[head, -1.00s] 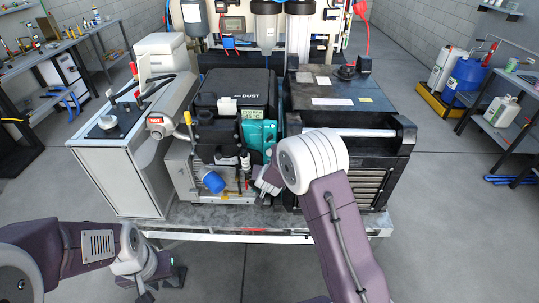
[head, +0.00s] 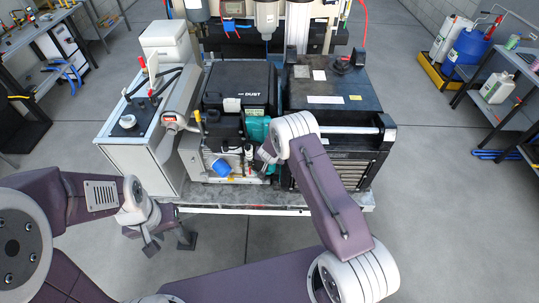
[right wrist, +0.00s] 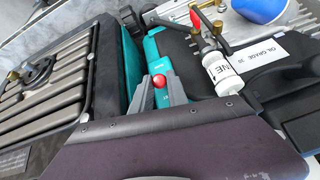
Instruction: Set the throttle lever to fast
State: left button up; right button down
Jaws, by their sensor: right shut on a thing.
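The engine unit stands on the bench in the middle of the head view, with a teal housing (head: 257,129) at its right side. In the right wrist view, a small red ball knob (right wrist: 160,80), which looks like the throttle lever's end, sits between the grey fingertips of my right gripper (right wrist: 160,92) in front of the teal housing (right wrist: 156,48). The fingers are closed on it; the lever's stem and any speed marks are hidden. In the head view my right gripper is mostly covered by its wrist. My left gripper (head: 168,243) hangs empty before the bench, fingers apart.
Close to my right gripper are a white labelled cylinder with a red-handled valve (right wrist: 220,70), a blue cap (right wrist: 262,8) and a black cover with an oil label (right wrist: 258,50). A black ribbed box (head: 337,150) stands right of the engine, a white cabinet (head: 140,155) left.

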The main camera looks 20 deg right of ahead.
dwell(0.3)
jog(key=c, duration=1.3)
grip_release()
jog(key=shift+r, duration=0.25)
jog(key=b+v, duration=0.2)
jog(key=v, duration=0.6)
jog(key=shift+s+r, duration=0.2)
jog(key=shift+s, duration=0.05)
